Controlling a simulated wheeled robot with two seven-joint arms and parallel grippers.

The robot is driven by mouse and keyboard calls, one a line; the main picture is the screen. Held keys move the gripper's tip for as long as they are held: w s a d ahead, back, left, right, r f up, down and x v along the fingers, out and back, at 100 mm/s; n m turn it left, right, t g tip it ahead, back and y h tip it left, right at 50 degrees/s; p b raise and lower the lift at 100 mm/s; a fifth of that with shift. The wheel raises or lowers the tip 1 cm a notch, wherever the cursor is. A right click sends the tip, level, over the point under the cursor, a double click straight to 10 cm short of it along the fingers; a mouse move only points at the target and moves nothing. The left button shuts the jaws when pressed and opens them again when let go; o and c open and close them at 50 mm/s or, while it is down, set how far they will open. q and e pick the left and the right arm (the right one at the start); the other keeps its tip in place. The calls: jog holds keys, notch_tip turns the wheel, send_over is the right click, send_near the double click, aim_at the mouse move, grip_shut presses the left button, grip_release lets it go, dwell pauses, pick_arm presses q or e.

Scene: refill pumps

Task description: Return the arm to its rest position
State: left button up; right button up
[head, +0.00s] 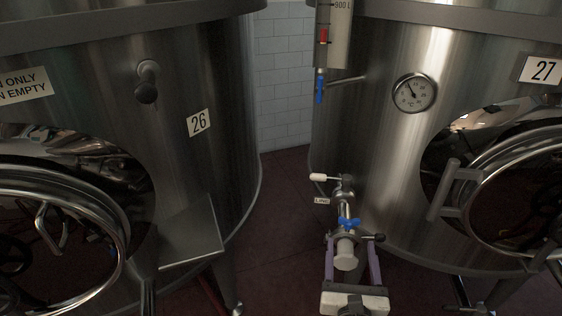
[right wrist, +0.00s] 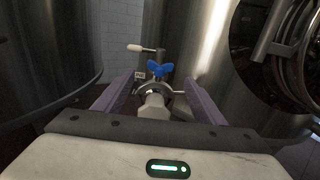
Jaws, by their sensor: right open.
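My right gripper (head: 354,264) is in front of the lower part of tank 27. It also shows in the right wrist view (right wrist: 154,98), where its two purple fingers stand apart. Between the fingers in the picture is a pale round hose end or cap (head: 346,255) on the valve fitting (head: 344,196). I cannot tell whether the fingers touch it. The fitting has a blue butterfly handle (head: 349,223) and a white-tipped lever (head: 319,177). My left gripper is not in view.
Tank 26 (head: 190,75) stands at left and tank 27 (head: 370,140) at right, both with round doors. A metal shelf (head: 192,235) juts from tank 26. A gauge (head: 414,93) and a sight tube (head: 333,35) are on tank 27. Dark red floor (head: 285,200) lies open between the tanks.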

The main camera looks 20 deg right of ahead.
jog(key=s+f+m+g, duration=0.1)
jog(key=f, duration=0.1)
jog(key=s+f+m+y, duration=0.1)
jog(key=f, duration=0.1)
jog(key=s+a+f+m+g, duration=0.1)
jog(key=f+m, duration=0.1)
jog(key=shift+f+g, duration=0.3)
jog(key=shift+f, duration=0.1)
jog(key=s+a+f+m+g+y, duration=0.2)
jog(key=s+a+f+m+y, duration=0.2)
jog(key=s+m, duration=0.4)
jog(key=s+a+f+m+g+y, duration=0.3)
jog(key=s+a+f+m+y, duration=0.2)
jog(key=m, duration=1.2)
jog(key=s+a+f, duration=0.2)
jog(key=s, duration=0.1)
jog(key=shift+s+a+f, duration=0.25)
jog(key=shift+s+f, duration=0.05)
jog(key=shift+s, duration=0.05)
